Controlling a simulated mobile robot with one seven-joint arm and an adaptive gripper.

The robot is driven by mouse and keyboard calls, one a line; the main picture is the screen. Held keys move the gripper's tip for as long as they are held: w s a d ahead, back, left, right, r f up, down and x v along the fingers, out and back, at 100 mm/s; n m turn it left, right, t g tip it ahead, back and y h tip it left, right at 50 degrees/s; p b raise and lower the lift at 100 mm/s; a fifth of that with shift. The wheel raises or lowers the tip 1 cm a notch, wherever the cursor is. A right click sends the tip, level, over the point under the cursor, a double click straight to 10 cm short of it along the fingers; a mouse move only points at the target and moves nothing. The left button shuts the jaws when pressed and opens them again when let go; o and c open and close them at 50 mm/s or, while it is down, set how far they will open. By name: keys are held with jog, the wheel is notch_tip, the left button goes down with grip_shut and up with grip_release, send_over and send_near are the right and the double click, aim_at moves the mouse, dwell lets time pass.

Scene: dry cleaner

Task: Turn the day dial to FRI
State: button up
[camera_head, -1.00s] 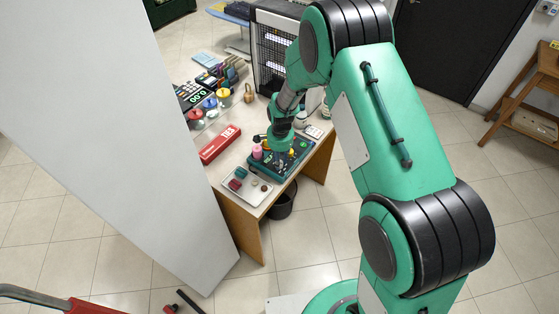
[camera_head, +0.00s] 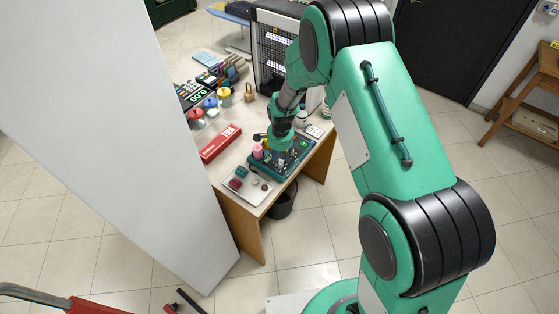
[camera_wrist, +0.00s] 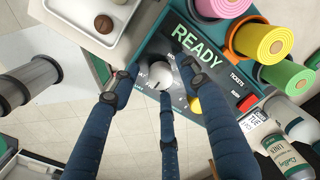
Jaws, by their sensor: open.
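The teal control panel (camera_head: 262,166) lies on the counter; in the wrist view its lit READY screen (camera_wrist: 197,42) shows. A pale round knob (camera_wrist: 157,73) with small day lettering partly visible beside it sits on the panel and looks like the day dial. My gripper (camera_wrist: 161,78) is open over this knob, its blue fingers spread around it. Whether the fingers touch it I cannot tell. The fingers cover much of the lettering, so the set day is not readable. In the head view my gripper (camera_head: 281,150) is low over the panel and the knob is hidden.
A red button (camera_wrist: 246,103) and a yellow knob (camera_wrist: 195,104) are near the fingers. A light tray (camera_head: 240,190) with small items lies at the counter's front. A red box (camera_head: 220,143) lies left.

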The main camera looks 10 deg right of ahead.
notch_tip(320, 180, up, 12)
jog(key=shift+s+d, duration=0.15)
dwell(0.6)
dwell(0.4)
notch_tip(320, 180, up, 14)
jog(key=n+t+b, duration=0.1)
jog(key=n, duration=0.2)
send_over(280, 163)
jog(key=s+d, duration=0.3)
jog(key=s, duration=0.2)
jog(key=s+d+r+n+t, duration=0.2)
jog(key=s+d+r, duration=0.1)
jog(key=s+r, duration=0.6)
jog(key=s+d+r+n+t+b, duration=0.1)
jog(key=s+r+n, duration=0.2)
jog(key=s, duration=0.8)
jog(key=s+d+r+n+t+b, duration=0.1)
jog(key=s+r, duration=0.4)
jog(key=s, duration=0.6)
jog(key=shift+s+d+r+n+b, duration=0.3)
jog(key=shift+d+n+b, duration=0.25)
jog(key=shift+n, duration=0.55)
jog(key=shift+w+d, duration=0.1)
